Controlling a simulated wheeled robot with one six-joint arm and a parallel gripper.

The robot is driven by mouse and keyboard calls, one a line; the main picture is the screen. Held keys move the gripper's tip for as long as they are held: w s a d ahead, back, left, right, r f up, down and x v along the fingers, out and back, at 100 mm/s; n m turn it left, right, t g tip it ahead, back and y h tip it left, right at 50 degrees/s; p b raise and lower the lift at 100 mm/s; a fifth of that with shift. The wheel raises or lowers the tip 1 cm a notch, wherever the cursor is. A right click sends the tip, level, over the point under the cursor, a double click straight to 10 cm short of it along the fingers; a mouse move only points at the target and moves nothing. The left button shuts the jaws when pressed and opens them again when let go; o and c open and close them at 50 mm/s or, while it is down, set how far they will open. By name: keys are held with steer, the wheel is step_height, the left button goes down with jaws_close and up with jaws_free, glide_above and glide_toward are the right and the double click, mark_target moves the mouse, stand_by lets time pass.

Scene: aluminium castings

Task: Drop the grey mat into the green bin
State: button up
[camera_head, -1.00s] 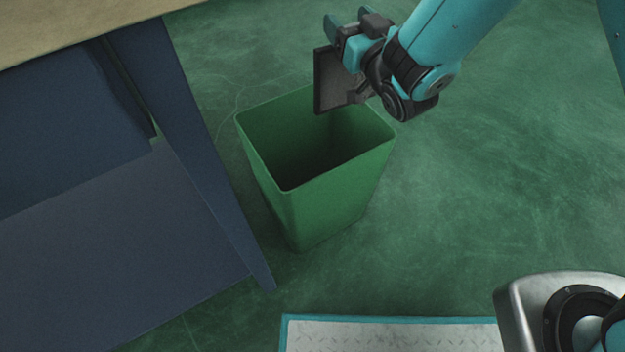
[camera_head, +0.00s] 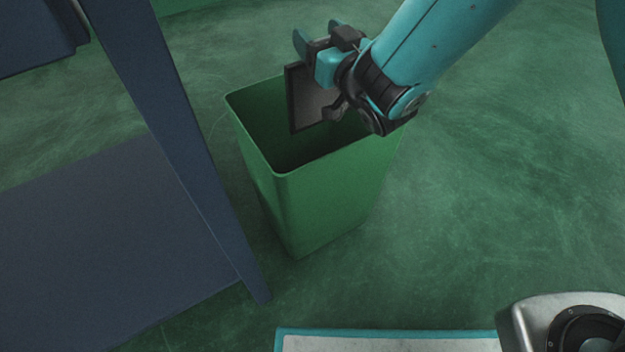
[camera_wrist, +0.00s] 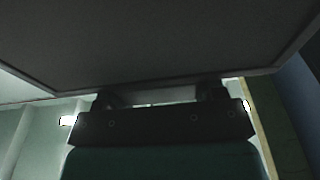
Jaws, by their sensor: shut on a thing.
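The grey mat (camera_head: 308,100) is a flat dark panel with a raised rim, hanging roughly upright from my gripper (camera_head: 318,62) in the head view. My gripper is shut on it. The mat is over the mouth of the green bin (camera_head: 325,205), and its lower part appears within the bin's opening; how deep it sits I cannot tell. The bin stands upright on the floor, and my arm hides part of its far right rim. In the wrist view the mat (camera_wrist: 160,40) fills the upper part of the picture.
A dark blue workbench (camera_head: 165,130) stands at the left, its leg close beside the bin. A pale plate with a teal edge (camera_head: 390,342) lies at the bottom. The green floor (camera_head: 500,180) to the right of the bin is clear.

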step_height(320, 180, down, 3)
steer(key=shift+r+b, duration=0.1)
steer(key=shift+b, duration=0.9)
steer(key=o, duration=1.3)
steer(key=shift+c, duration=0.2)
step_height(320, 180, up, 20)
steer(key=p, duration=2)
steer(key=shift+w, duration=0.1)
